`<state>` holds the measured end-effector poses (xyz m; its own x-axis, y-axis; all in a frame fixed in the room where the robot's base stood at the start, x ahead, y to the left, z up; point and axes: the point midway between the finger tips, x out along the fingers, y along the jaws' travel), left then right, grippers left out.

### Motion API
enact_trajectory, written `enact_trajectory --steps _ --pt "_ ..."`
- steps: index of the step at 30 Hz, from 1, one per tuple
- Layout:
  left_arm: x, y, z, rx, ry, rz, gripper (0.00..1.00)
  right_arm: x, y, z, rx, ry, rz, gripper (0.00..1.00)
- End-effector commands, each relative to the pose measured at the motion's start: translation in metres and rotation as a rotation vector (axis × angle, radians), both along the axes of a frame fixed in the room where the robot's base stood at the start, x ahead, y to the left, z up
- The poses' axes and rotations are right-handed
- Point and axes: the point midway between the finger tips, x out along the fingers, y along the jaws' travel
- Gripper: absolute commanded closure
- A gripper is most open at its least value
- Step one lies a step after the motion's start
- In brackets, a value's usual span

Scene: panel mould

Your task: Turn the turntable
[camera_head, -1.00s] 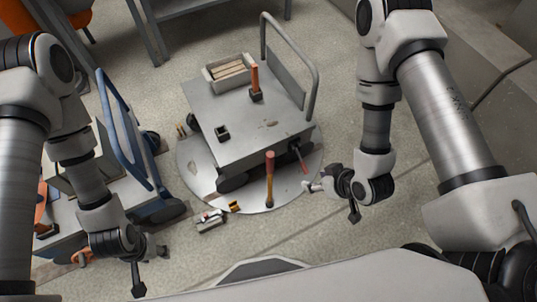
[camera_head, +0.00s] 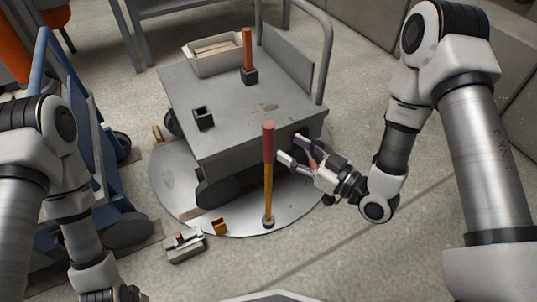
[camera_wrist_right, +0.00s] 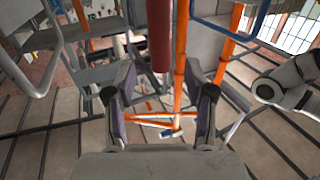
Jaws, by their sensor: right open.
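The turntable (camera_head: 172,178) is a round, worn grey metal disc set in the floor, with a grey trolley (camera_head: 245,115) standing on it. An upright lever (camera_head: 268,185) with a yellow shaft and red grip rises from the disc's front edge. My right gripper (camera_head: 288,149) is open just right of the red grip, its fingers pointing at it. In the right wrist view the red grip (camera_wrist_right: 160,35) shows between and beyond the open fingers (camera_wrist_right: 163,108); I cannot tell whether they touch it. My left arm leaves the picture at the lower left and its gripper is not visible.
The trolley carries a pale box (camera_head: 213,57), a red-handled tool in a black holder (camera_head: 249,75) and an empty black holder (camera_head: 203,118). A small grey box (camera_head: 185,248) and a yellow bracket (camera_head: 219,226) lie near the disc's front edge. A blue cart (camera_head: 75,170) stands left.

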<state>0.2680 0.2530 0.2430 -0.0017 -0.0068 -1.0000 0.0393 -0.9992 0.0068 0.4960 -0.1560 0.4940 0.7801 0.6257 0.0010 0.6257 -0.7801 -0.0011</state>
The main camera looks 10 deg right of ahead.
Motion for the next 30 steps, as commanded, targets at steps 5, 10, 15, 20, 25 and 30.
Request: enact_trajectory --steps 5,10,15,20,25,30 --pt "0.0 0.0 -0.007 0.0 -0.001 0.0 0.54 0.016 0.014 0.0 -0.005 -0.004 0.007 0.46" --pt "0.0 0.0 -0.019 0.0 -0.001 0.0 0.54 0.042 0.036 0.0 -0.004 -0.006 0.006 0.46" --pt "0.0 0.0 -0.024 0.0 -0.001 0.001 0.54 0.058 0.048 0.001 -0.003 -0.001 0.002 0.46" --pt "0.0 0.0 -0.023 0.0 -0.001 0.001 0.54 0.06 0.049 0.003 0.0 0.001 0.0 0.46" --pt "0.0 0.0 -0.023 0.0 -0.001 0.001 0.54 0.06 0.048 0.002 -0.001 0.002 0.0 0.74" --pt "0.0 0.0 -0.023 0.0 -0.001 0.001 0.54 0.06 0.048 0.002 -0.001 0.002 0.0 1.0"
